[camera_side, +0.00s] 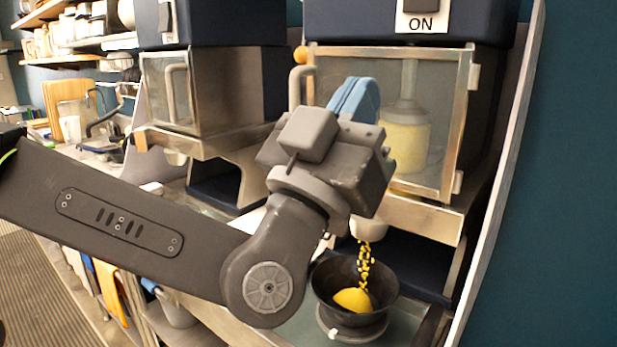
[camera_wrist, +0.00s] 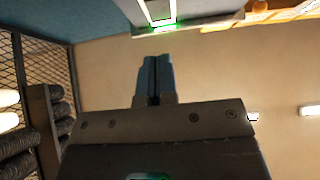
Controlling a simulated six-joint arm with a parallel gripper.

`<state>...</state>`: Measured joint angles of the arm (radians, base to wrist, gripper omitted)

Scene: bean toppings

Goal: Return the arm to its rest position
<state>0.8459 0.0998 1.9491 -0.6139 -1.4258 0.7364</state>
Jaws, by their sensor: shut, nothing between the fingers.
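My gripper (camera_side: 352,97) has blue fingers and is raised in front of the right-hand dispenser, below its ON sign. In the wrist view my gripper (camera_wrist: 153,78) points up toward a ceiling-like surface, its two blue fingers together with nothing between them. In the side view my arm reaches in from the left, and the wrist hides part of the dispenser's front. No object is in the fingers.
A dark bowl (camera_side: 325,285) stands under the right dispenser (camera_side: 462,120); yellow-and-black pieces (camera_side: 365,265) fall from the white spout (camera_side: 368,228) onto a yellow heap (camera_side: 352,300). Another dispenser (camera_side: 235,90) stands to the left. Shelves (camera_side: 75,52) fill the far left.

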